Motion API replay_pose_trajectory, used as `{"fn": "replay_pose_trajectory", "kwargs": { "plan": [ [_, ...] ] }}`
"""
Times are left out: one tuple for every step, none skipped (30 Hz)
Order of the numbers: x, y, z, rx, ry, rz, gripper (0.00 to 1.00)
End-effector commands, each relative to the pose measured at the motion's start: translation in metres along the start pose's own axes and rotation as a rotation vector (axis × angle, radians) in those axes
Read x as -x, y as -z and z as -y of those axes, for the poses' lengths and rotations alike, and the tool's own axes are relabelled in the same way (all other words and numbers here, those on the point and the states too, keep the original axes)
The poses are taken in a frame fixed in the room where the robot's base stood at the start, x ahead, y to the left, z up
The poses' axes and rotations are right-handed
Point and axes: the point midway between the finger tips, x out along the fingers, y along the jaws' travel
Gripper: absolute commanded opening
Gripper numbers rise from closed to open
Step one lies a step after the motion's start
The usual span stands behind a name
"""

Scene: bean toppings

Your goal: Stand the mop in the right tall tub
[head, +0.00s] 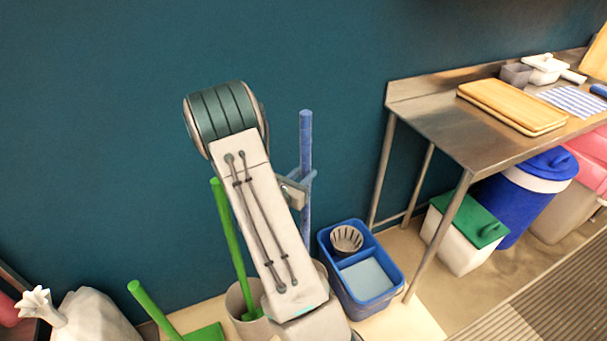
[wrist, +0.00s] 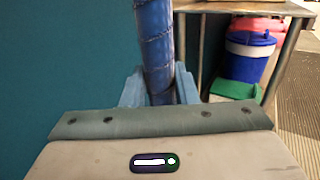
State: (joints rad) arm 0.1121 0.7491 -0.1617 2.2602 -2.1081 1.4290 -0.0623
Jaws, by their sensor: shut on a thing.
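The mop shows as an upright blue handle (head: 305,140), also seen in the wrist view (wrist: 156,40). My gripper (head: 307,180) is shut on this handle, with its blue fingers on either side of it in the wrist view (wrist: 160,88). The mop's lower end is hidden behind my arm. A pale tall tub (head: 238,300) stands at the lower middle with a green handle (head: 228,240) leaning in it. My arm covers the floor just right of this tub, so the right tall tub is mostly hidden. I cannot tell whether the mop's foot is inside it.
A blue bucket (head: 378,296) with a grey wringer stands right of my arm. A steel table (head: 430,115) stands further right, with a green-lidded bin (head: 460,250) and a blue bin (head: 510,205) under it. A green dustpan (head: 205,333) and a white sack (head: 95,320) are at lower left.

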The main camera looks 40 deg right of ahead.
Motion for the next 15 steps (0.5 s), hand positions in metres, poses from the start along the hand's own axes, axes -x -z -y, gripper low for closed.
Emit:
{"fn": "replay_pose_trajectory", "kwargs": {
  "plan": [
    [-0.0003,0.0000,-0.0001,-0.001,0.000,0.002,0.00],
    [-0.0003,0.0000,-0.0001,-0.001,0.000,0.002,0.00],
    [-0.0003,-0.0001,-0.0001,-0.001,0.000,0.002,0.00],
    [-0.0003,-0.0002,-0.0001,-0.001,0.000,0.002,0.00],
    [-0.0003,-0.0002,-0.0001,-0.001,0.000,0.002,0.00],
    [-0.0003,-0.0003,-0.0001,-0.001,0.001,0.002,0.00],
    [-0.0003,-0.0003,0.0000,-0.001,0.001,0.002,0.00],
    [-0.0003,-0.0004,0.0000,-0.001,0.001,0.002,0.00],
    [-0.0003,-0.0003,0.0000,-0.001,0.001,0.002,0.30],
    [-0.0003,-0.0003,0.0000,-0.001,0.001,0.002,0.38],
    [-0.0003,-0.0003,0.0000,-0.001,0.001,0.002,0.46],
    [-0.0003,-0.0002,0.0000,-0.001,0.001,0.002,0.52],
    [-0.0003,-0.0002,0.0000,-0.001,0.001,0.002,0.52],
    [-0.0003,-0.0001,0.0000,-0.001,0.001,0.001,0.52],
    [-0.0002,0.0000,0.0000,-0.001,0.001,0.001,0.52]
  ]
}}
